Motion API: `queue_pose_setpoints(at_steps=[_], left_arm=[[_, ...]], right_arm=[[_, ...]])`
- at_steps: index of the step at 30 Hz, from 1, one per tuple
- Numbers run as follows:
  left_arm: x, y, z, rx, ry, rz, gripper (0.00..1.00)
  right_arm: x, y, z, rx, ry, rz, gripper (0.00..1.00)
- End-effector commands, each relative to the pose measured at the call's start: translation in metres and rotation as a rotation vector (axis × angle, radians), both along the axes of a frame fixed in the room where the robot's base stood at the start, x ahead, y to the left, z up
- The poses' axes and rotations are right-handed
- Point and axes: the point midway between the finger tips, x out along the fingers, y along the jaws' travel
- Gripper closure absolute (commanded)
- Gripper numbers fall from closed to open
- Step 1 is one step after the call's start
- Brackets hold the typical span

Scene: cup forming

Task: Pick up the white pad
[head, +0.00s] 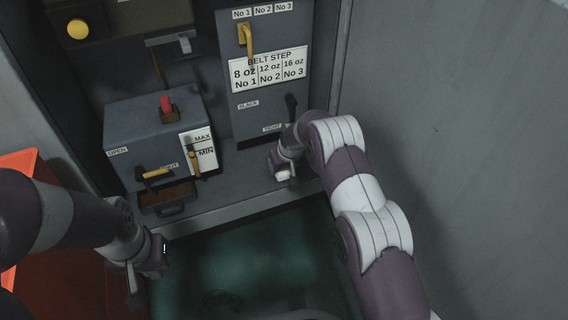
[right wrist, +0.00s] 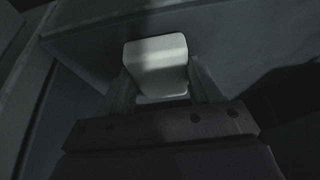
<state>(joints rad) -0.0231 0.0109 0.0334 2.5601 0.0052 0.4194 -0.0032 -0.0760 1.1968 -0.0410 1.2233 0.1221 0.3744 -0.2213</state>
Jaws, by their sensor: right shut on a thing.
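The white pad (right wrist: 157,66) is a small block with rounded corners, held between the two fingers of my right gripper (right wrist: 163,88) in the right wrist view. In the head view the pad (head: 283,176) shows small and pale at the end of my right arm, low in front of the grey cabinet. My right gripper (head: 287,172) is shut on it. My left gripper (head: 134,278) hangs at the lower left, apart from the pad. Its fingers are too dark and small to tell whether they are open.
A grey box (head: 150,140) with a red knob, yellow handles and a small drawer (head: 168,197) stands left of my right gripper. A panel labelled BELT STEP (head: 268,70) with a yellow lever (head: 246,38) is behind. A grey wall (head: 450,140) bounds the right. An orange-red surface lies at left.

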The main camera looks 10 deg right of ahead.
Motion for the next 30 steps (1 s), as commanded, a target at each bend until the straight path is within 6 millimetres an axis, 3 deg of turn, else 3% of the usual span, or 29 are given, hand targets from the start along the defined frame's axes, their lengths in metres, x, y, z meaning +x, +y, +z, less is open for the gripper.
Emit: queue_pose_setpoints(at_steps=[1, 9, 14, 23, 30], left_arm=[[0.0, 0.0, 0.016, 0.0, 0.0, 0.0, 1.0], [0.0, 0.0, 0.057, 0.0, -0.001, 0.0, 1.0], [0.0, 0.0, 0.072, 0.0, 0.0, 0.0, 1.0], [0.0, 0.0, 0.108, 0.0, 0.0, 0.0, 1.0], [0.0, 0.0, 0.09, 0.0, 0.0, 0.0, 1.0]], right_arm=[[0.0, 0.0, 0.018, 0.0, -0.001, 0.0, 0.67], [0.001, 0.0, 0.071, 0.0, -0.002, 0.0, 0.67], [-0.02, 0.024, 0.069, -0.001, 0.003, 0.003, 0.67], [-0.074, 0.091, 0.068, -0.002, 0.003, 0.012, 0.67], [-0.11, 0.136, 0.06, 0.0, -0.001, 0.009, 0.67]])
